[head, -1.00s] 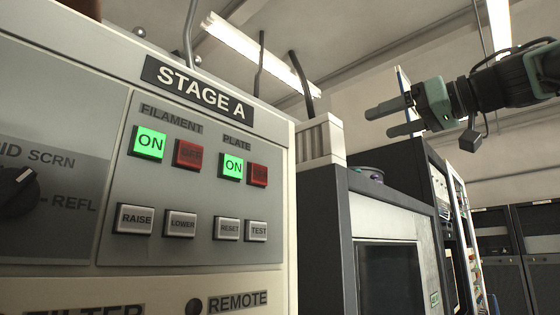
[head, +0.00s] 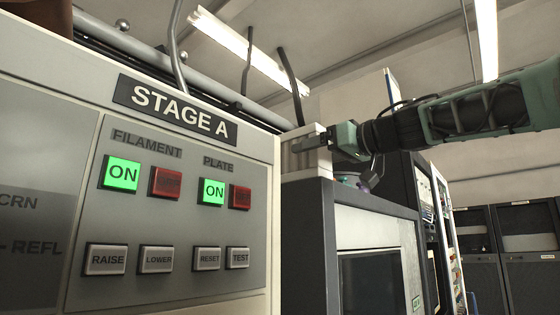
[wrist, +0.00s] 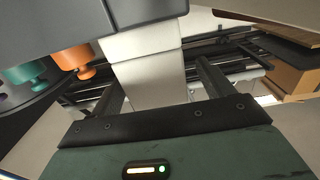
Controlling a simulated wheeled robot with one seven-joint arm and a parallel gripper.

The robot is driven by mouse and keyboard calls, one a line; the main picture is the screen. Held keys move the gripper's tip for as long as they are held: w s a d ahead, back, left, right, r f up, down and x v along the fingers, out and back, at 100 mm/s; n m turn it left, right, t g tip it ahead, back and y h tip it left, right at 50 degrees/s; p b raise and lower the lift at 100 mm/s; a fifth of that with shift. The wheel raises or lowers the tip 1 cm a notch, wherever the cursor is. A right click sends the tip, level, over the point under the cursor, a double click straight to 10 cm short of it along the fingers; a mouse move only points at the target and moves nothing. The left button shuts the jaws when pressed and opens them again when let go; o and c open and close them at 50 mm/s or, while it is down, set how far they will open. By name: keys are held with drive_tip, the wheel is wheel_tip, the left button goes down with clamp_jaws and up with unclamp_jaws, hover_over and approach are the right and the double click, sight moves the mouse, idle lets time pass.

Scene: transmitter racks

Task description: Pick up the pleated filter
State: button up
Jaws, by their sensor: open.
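The pleated filter (head: 302,163) is a cream block with ribbed sides, standing on top of a dark cabinet just right of the STAGE A panel. My gripper (head: 312,144) is level with its upper part in the head view and covers some of it. In the wrist view the pale filter (wrist: 146,72) shows between the two dark fingers of my gripper (wrist: 158,82), which are apart. I see a gap beside the right finger; whether either finger touches the filter I cannot tell.
The dark cabinet (head: 352,205) carries the filter. Orange (wrist: 73,58) and teal (wrist: 25,76) pieces lie close left of my gripper in the wrist view. A cardboard-brown box (wrist: 292,78) is at right. The STAGE A panel (head: 180,200) stands close at left.

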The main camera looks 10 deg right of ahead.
drive_tip(key=shift+p+x, duration=0.4)
drive_tip(key=shift+x, duration=1.45)
drive_tip(key=shift+w+d, duration=0.1)
drive_tip(key=shift+d, duration=0.05)
drive_tip(key=c, duration=1.2)
drive_tip(key=shift+r, duration=0.1)
